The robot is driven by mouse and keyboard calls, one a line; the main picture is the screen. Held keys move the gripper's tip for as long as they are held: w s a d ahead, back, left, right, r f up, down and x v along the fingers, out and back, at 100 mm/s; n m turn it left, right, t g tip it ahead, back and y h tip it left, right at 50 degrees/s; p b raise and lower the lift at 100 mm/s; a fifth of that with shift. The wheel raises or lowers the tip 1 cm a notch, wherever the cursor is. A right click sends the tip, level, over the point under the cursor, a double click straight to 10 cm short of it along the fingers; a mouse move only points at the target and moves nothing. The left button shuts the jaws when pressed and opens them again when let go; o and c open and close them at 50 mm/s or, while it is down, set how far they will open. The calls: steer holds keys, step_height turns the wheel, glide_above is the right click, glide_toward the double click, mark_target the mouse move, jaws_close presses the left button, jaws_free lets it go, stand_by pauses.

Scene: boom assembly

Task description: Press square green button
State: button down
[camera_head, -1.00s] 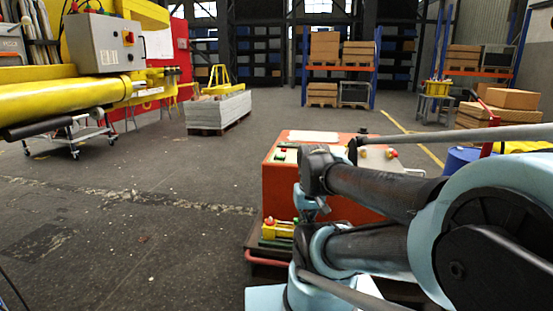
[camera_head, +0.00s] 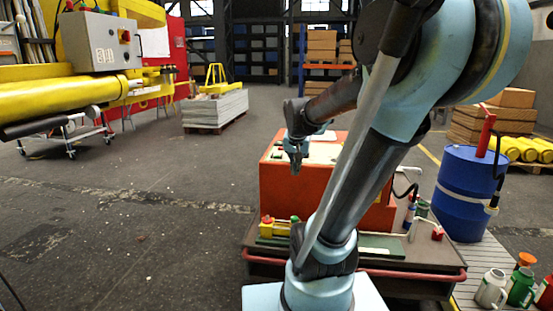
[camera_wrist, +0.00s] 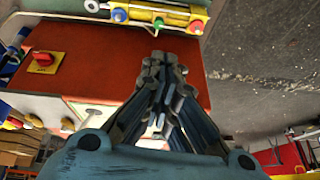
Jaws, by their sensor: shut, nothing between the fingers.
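My gripper (camera_head: 295,168) points down beside the front of the orange cabinet (camera_head: 283,189) in the head view. In the wrist view its fingers (camera_wrist: 165,62) are together and empty, in front of the cabinet's orange face (camera_wrist: 105,70). A yellow button box (camera_wrist: 180,10) with red, green (camera_wrist: 158,23) and blue knobs lies past the fingertips. The box also shows in the head view (camera_head: 268,229), below my gripper.
A red rotary switch (camera_wrist: 43,62) is on the cabinet at the left of the wrist view. The cabinet stands on a cart with a red rail (camera_head: 400,274). A blue barrel (camera_head: 462,190) stands at right.

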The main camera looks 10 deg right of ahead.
steer(key=w+r+m+t, duration=0.1)
steer(key=w+r+m, duration=0.1)
steer(key=w, duration=0.8)
steer(key=w+r+m+t, duration=0.1)
steer(key=w+r+m, duration=0.1)
steer(key=w, duration=0.8)
steer(key=m+t+h, duration=0.1)
steer(key=m+t, duration=0.1)
steer(key=m, duration=0.1)
glide_above(277, 156)
steer(key=w+d, duration=0.1)
steer(key=shift+w, duration=0.1)
steer(key=shift+f, duration=0.1)
steer(key=shift+f, duration=4.3)
steer(key=shift+f, duration=0.85)
steer(key=shift+r, duration=0.95)
